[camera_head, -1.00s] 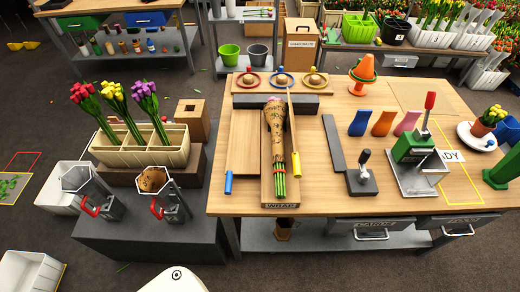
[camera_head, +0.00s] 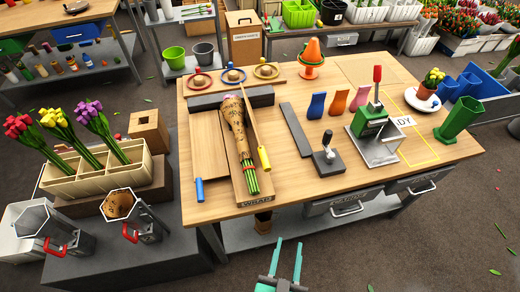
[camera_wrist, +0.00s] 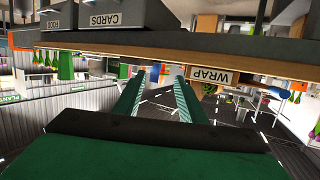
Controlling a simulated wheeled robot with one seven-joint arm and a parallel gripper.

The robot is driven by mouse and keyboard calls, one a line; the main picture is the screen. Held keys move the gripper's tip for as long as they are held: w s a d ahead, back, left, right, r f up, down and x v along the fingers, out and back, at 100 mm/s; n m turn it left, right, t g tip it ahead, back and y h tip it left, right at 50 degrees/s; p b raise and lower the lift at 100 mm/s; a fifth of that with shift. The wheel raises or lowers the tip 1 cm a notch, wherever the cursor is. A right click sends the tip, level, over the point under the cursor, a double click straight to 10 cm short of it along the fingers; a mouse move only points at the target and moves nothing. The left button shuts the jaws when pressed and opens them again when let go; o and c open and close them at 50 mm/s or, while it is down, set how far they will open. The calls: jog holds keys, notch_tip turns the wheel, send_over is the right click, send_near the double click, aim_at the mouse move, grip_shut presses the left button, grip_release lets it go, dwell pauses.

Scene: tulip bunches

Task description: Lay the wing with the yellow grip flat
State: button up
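The wing with the yellow grip (camera_head: 264,158) stands up on edge, seen as a thin strip (camera_head: 250,118) along the right side of the wrap board. The wing with the blue grip (camera_head: 199,188) lies flat on the left (camera_head: 209,150). Between them lies a bunch in brown paper (camera_head: 237,125), green stems toward the front. My gripper (camera_head: 288,243) is below the table's front edge in the head view, apart from the wing. Its two fingers are spread with nothing between them, as the wrist view (camera_wrist: 159,78) also shows. The wrist view shows the WRAP label (camera_wrist: 212,75) but no yellow grip.
A dark bar (camera_head: 296,130) and a black-knobbed stamp-like tool (camera_head: 328,160) stand right of the wing. A green press (camera_head: 372,125) is farther right. Drawers (camera_head: 343,203) are under the table's front edge. Floor in front is clear.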

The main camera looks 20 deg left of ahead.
jog(key=w+a+r+n+y, duration=0.25)
jog(key=w+a, duration=0.25)
jog(key=w, duration=0.4)
jog(key=n+y, duration=0.4)
jog(key=y, duration=0.2)
send_near(262, 151)
jog(key=f, duration=0.1)
jog(key=x, duration=1.1)
jog(key=shift+w+f, duration=0.2)
jog(key=shift+f, duration=0.05)
jog(key=shift+s, duration=0.1)
grip_shut()
